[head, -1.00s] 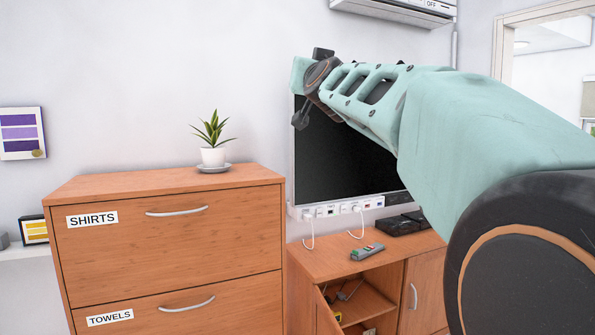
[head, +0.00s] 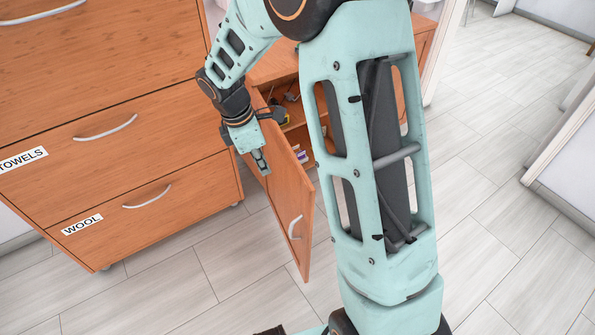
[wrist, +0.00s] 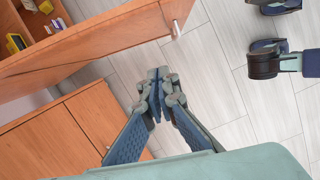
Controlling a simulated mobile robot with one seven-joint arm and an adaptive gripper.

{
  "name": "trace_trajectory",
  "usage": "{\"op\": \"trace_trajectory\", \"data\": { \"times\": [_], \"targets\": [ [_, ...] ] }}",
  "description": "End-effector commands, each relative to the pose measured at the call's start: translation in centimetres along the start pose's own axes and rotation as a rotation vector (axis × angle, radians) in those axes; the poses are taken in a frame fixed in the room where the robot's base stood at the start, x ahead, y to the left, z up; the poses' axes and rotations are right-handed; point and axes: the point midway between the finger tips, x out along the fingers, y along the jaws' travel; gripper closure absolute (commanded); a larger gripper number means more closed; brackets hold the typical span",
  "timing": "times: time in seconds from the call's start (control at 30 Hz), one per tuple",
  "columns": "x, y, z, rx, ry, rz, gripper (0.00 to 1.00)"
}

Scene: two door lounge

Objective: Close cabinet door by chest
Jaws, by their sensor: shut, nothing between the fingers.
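The wooden cabinet door (head: 283,208) stands open, swung out from the low cabinet beside the chest of drawers (head: 130,130). Its pale handle (head: 294,228) is near the free edge and also shows in the wrist view (wrist: 177,28). In the wrist view the door (wrist: 110,42) crosses the upper left. My gripper (head: 262,166) is shut and empty, pointing down on the chest side of the door, near its upper part. In the wrist view my fingertips (wrist: 157,92) meet over the floor, apart from the door. I cannot tell whether another part touches it.
The chest front (wrist: 92,118) lies close to my gripper at the lower left of the wrist view. Small items (head: 300,155) sit inside the open cabinet. My arm hides part of the cabinet. Clear tiled floor (head: 245,270) lies before the door and chest.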

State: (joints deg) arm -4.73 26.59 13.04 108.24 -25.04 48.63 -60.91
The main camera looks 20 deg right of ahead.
Motion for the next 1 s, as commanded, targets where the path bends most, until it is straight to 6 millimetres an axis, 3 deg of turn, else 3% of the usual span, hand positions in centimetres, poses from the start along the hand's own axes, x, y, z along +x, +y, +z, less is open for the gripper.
{"op": "trace_trajectory", "data": {
  "times": [0.1,0.27,0.7,0.8,1.0],
  "targets": [
    [1.1,-1.2,0.3,-0.050,-0.025,-0.034,1.00],
    [2.7,-1.4,0.4,-0.054,-0.029,-0.040,1.00],
    [11.5,-1.6,0.8,-0.048,-0.027,-0.037,1.00],
    [11.4,-1.5,2.7,-0.045,-0.027,-0.035,1.00],
    [11.7,-1.4,4.3,-0.048,-0.026,-0.034,1.00]
  ]
}}
